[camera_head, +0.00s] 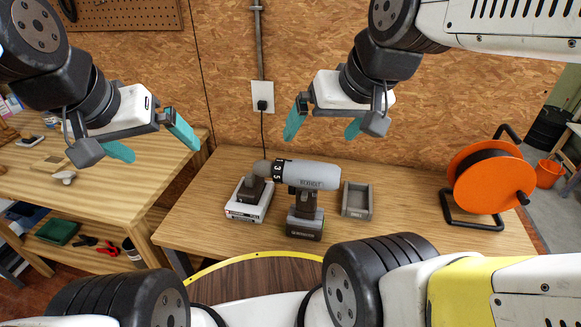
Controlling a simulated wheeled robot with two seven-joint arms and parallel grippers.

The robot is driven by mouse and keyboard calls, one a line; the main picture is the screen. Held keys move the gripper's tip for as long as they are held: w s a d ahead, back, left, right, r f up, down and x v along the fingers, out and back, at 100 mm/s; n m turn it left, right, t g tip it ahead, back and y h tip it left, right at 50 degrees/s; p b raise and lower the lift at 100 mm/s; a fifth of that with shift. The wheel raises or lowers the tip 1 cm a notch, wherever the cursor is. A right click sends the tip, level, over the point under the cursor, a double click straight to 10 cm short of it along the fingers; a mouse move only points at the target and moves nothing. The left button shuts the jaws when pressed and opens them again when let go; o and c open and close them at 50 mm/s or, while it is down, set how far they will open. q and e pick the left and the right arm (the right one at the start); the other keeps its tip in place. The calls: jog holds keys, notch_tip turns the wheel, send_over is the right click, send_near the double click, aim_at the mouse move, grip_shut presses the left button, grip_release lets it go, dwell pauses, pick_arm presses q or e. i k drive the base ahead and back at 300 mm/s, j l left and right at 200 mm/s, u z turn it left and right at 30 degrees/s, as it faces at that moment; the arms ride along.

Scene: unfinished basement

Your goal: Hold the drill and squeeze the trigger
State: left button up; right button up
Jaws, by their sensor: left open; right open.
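A grey and black drill (305,182) stands upright on its battery base on the wooden table. Its body lies level and its chuck points left. The trigger area lies under the body and is too small to make out. My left gripper (152,142) is open and empty, up and to the left of the drill, over the gap near the left workbench. My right gripper (322,124) is open and empty, above and behind the drill near the wall. Neither gripper touches the drill.
A white charger with a black battery (247,206) stands left of the drill, partly behind its chuck. A small grey tray (356,200) is to its right. An orange cable reel (490,182) stands at the table's right end. A wall socket (263,98) has a cord hanging down.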

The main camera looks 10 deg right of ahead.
aim_at(292, 190)
jog(key=k+j+z, duration=0.15)
jog(key=z, duration=0.15)
jog(key=k+j+z, duration=0.3)
jog(key=i+l+z, duration=0.15)
